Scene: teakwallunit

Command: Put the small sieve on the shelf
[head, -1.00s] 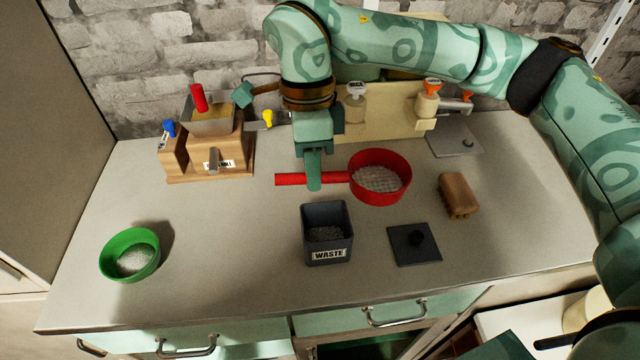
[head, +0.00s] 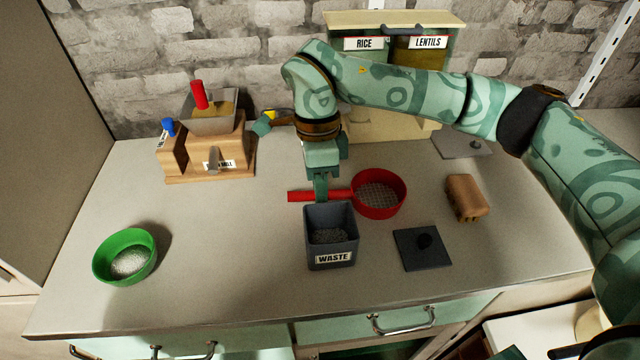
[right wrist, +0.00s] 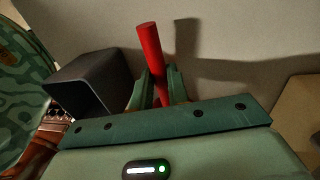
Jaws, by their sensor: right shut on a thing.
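The small sieve (head: 378,193) is red with a wire mesh and a straight red handle pointing left. My right gripper (head: 321,196) is shut on the handle and holds the sieve level, just behind and right of the waste bin. In the right wrist view, the handle (right wrist: 150,52) rises between the fingers (right wrist: 160,92), and its shadow lies apart from it, so it appears clear of the counter. The mesh looks empty. I cannot make out the shelf. My left gripper is not in view.
The grey waste bin (head: 331,252) holds grains in front of the gripper. A black lid (head: 412,258), a brown brush (head: 466,198) and a green bowl (head: 112,268) stand on the counter. A wooden mill (head: 185,165) and a rice and lentils dispenser (head: 400,20) are behind. The left-front counter is mostly clear.

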